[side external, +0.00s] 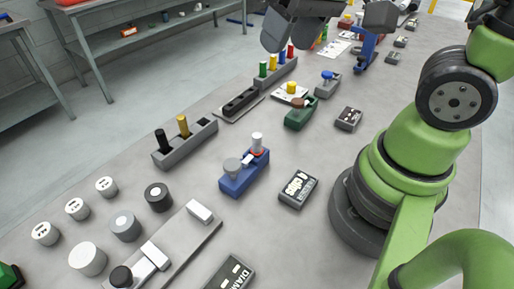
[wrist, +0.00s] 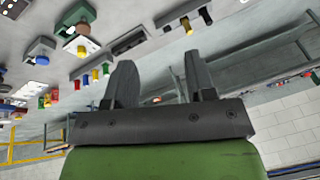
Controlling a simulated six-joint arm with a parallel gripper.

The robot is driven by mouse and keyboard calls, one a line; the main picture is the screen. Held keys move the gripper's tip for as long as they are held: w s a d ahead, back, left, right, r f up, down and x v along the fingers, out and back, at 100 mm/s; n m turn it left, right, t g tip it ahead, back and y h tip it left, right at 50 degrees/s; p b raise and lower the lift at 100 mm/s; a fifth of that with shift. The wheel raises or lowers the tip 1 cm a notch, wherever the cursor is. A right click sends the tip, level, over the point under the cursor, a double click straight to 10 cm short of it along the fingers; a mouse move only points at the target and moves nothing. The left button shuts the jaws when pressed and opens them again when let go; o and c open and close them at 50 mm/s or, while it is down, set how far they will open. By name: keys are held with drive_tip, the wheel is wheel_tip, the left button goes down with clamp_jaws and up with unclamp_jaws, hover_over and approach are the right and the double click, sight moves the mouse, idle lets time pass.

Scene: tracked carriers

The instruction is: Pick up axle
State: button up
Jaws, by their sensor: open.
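No part can be singled out with certainty as the axle. Upright coloured pegs stand in a grey rack (side external: 274,76), and a yellow peg (side external: 183,126) and a black peg (side external: 162,141) stand in a second grey rack (side external: 186,144). A blue fixture (side external: 243,176) holds a white-topped cylinder (side external: 257,142) and a grey knob. My gripper (side external: 285,30) is high at the top edge of the side view, partly cut off, above the far part of the table. In the wrist view my gripper (wrist: 160,65) is open, with nothing visible between its fingers.
A green block with a brown knob (side external: 299,112), a black slotted tray (side external: 240,102) and a labelled box (side external: 298,188) stand mid-table. Several cylinders, including a black ringed one (side external: 158,197), stand at the near left. Grey benches (side external: 140,40) are beyond the table.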

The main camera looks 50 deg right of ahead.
drive_tip(key=w+f+n+g, duration=0.1)
drive_tip(key=w+f+g, duration=0.25)
drive_tip(key=f, duration=0.45)
drive_tip(key=h, duration=0.1)
hover_over(257, 135)
drive_tip(key=shift+n+g, duration=0.25)
drive_tip(key=shift+n, duration=0.15)
drive_tip(key=f, duration=0.6)
drive_tip(key=shift+s+d+f, duration=0.1)
drive_tip(key=shift+s+f, duration=0.15)
drive_tip(key=shift+f, duration=0.15)
drive_tip(key=shift+w+f, duration=0.2)
drive_tip(key=shift+f, duration=3.05)
clamp_jaws()
